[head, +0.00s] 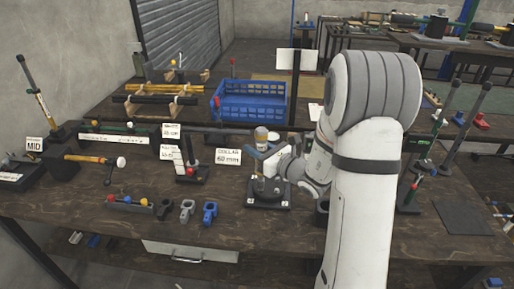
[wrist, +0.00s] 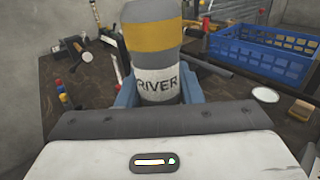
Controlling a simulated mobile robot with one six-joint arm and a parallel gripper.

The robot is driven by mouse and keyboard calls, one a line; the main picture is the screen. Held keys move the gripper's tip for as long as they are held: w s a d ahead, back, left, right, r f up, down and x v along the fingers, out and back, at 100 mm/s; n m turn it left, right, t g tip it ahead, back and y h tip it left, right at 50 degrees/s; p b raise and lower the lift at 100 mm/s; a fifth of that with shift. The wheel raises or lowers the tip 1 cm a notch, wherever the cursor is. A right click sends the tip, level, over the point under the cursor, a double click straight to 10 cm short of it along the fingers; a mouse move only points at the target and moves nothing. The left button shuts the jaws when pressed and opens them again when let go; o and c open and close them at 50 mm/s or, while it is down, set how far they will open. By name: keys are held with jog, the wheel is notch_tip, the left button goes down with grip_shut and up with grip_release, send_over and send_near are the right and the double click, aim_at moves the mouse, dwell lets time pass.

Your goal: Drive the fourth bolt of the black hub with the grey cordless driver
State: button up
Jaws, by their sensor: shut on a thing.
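The cordless driver (head: 261,135) stands roughly upright in my gripper, grey with a yellow band. In the wrist view the driver (wrist: 155,62) shows large, with the letters "RIVER" on a pale label. My gripper (wrist: 158,94) is shut on it, one blue finger on each side. In the head view my gripper (head: 262,153) is above the black hub (head: 266,189), which sits on a dark plate on the bench. The driver's lower end is hidden behind my gripper, so I cannot tell whether it touches a bolt. The hub's bolts are too small to tell.
A blue crate (head: 248,104) stands behind the hub. A "COLLAR 60 mm" card (head: 228,157) is close on the left. Black, grey and blue clamps (head: 210,212) lie near the front edge. Upright tools (head: 466,128) stand on the right.

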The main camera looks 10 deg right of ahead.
aim_at(257, 139)
jog(key=shift+s+f+b, duration=0.1)
jog(key=shift+f+b, duration=1.1)
jog(key=shift+b, duration=0.1)
dwell(1.6)
jog(key=shift+r, duration=0.15)
dwell(0.6)
jog(key=shift+r+p, duration=1.4)
jog(key=shift+r, duration=1.25)
